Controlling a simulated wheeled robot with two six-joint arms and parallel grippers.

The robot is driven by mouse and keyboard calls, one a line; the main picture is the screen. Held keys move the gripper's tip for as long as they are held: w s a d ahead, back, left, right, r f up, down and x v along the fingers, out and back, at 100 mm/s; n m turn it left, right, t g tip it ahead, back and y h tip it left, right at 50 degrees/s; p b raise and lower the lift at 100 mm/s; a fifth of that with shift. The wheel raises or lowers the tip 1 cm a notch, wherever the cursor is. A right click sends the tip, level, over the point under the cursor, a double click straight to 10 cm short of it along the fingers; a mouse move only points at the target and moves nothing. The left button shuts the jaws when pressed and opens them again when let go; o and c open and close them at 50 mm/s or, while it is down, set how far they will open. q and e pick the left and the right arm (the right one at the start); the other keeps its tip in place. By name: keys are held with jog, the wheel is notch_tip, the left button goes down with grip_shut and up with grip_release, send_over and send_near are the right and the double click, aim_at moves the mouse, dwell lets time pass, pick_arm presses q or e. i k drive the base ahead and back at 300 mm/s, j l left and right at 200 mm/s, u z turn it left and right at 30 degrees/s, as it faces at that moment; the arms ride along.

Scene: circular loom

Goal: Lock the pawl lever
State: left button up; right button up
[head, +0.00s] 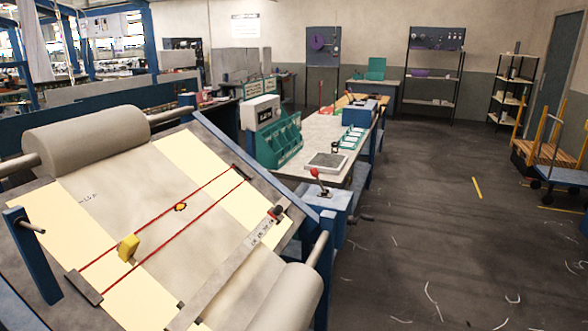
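A short lever with a red knob (315,173) stands on a blue box-shaped stand (328,197) beside the right edge of the inspection table, tilted slightly. It looks like the pawl lever, but no label is readable. A second small red knob (276,213) sits at the upper end of a flat metal bar (226,270) across the table. I cannot tell whether either is locked. Neither of my grippers is in view.
A sloped table carries pale fabric (150,215) between a rear roll (88,133) and a front roll (285,299). Two red lines and a yellow block (128,248) lie across it. A workbench (335,150) stands behind the lever. The floor (430,220) at right is mostly clear.

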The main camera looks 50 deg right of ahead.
aim_at(314, 172)
jog(key=l+u, duration=0.1)
jog(key=l, duration=0.4)
jog(key=k+l+u, duration=0.1)
jog(key=l, duration=0.4)
jog(key=k+l+u, duration=0.1)
jog(key=l, duration=0.4)
jog(key=k+l, duration=0.1)
jog(key=l, duration=0.4)
jog(key=k+l+u, duration=0.15)
jog(key=l, duration=0.35)
jog(key=i, duration=0.05)
